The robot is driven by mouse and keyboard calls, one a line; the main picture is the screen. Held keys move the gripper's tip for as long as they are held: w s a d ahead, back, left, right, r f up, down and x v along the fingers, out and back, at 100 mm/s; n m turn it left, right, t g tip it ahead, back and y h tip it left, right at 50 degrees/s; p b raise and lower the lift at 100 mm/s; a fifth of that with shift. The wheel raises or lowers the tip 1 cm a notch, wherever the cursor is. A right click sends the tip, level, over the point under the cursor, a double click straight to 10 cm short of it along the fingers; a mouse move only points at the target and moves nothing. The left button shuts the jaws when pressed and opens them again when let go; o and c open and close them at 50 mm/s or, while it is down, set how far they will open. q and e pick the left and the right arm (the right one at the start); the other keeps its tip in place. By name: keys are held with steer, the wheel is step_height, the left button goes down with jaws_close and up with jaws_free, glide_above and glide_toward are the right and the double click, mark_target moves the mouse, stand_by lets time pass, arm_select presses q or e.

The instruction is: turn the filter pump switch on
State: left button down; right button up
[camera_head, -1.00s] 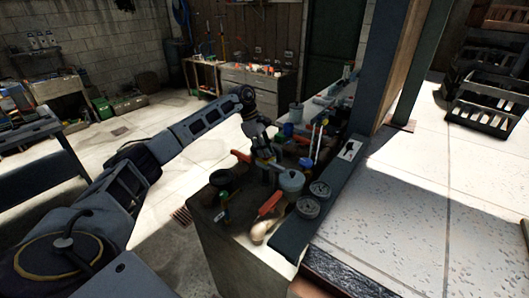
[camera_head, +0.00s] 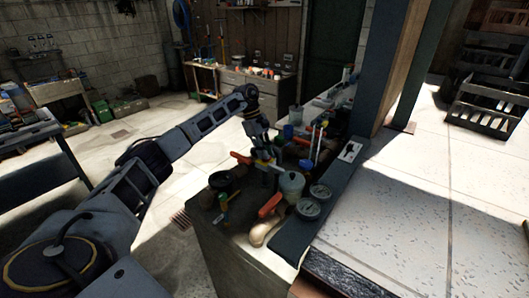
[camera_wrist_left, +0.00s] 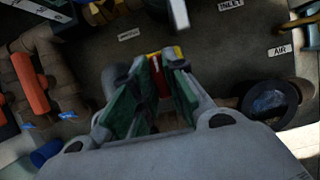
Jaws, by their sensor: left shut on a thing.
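My left gripper (camera_head: 266,172) reaches down among the fittings on the bench-like block in the head view. In the left wrist view its green-padded fingers (camera_wrist_left: 158,72) are closed around a small red and yellow part (camera_wrist_left: 157,66), which looks like the pump switch. Most of that part is hidden between the fingers. In the head view the arm and fingers cover the spot, so the switch's position cannot be read. My right gripper is not in view.
A red-handled pipe valve (camera_wrist_left: 30,82) is left of the fingers, and a dark round fitting (camera_wrist_left: 270,100) is to the right. Two round gauges (camera_head: 309,208) and a pale canister (camera_head: 290,185) stand close by. An AIR label (camera_wrist_left: 280,50) lies at the right.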

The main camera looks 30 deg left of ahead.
arm_select(q)
steer(key=c, duration=1.4)
jaws_free()
steer(key=shift+f, duration=0.15)
steer(key=shift+c, duration=0.2)
steer(key=shift+r, duration=0.2)
steer(key=v, duration=1.1)
steer(key=shift+a+r, duration=0.15)
steer(key=shift+r, duration=0.15)
